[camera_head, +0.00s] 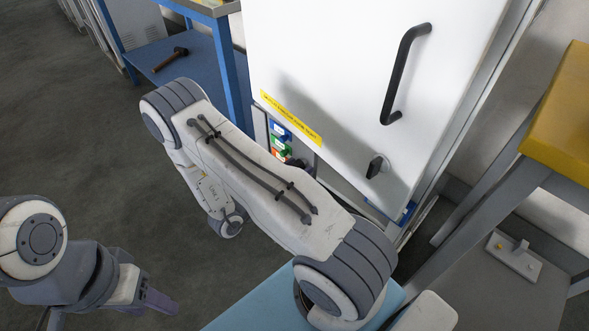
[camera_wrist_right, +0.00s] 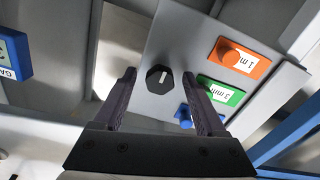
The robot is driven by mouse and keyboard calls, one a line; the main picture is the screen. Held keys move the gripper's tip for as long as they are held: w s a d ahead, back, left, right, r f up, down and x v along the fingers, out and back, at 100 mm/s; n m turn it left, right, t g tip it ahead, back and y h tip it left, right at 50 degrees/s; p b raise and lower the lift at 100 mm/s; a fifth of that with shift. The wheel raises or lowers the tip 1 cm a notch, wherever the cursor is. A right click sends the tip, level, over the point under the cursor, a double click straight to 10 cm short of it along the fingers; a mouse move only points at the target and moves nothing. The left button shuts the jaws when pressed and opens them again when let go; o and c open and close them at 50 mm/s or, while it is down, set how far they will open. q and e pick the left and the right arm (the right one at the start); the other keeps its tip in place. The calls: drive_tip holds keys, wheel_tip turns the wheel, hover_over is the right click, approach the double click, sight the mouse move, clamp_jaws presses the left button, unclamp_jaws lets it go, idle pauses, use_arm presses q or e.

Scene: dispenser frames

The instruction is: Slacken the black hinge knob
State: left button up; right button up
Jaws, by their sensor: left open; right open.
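A black faceted knob (camera_wrist_right: 159,79) with a white mark on its face sits on a grey panel in the right wrist view. My right gripper (camera_wrist_right: 159,90) is open, with one finger on either side of the knob in the picture. I cannot tell whether the fingers reach down around it, and I see no clear contact. In the head view my right arm hides much of the panel and the right gripper. My left gripper (camera_head: 152,300) is open and empty at the lower left, over the floor, far from the panel.
Orange (camera_wrist_right: 239,58), green (camera_wrist_right: 220,92) and blue (camera_wrist_right: 184,113) labelled blocks sit right of the knob. A white door (camera_head: 330,70) with a black handle (camera_head: 403,75) stands above the panel. A blue shelf (camera_head: 185,62) holds a hammer (camera_head: 170,59). A yellow-topped stand (camera_head: 562,120) is at right.

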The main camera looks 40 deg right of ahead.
drive_tip(key=shift+c, duration=0.2)
clamp_jaws()
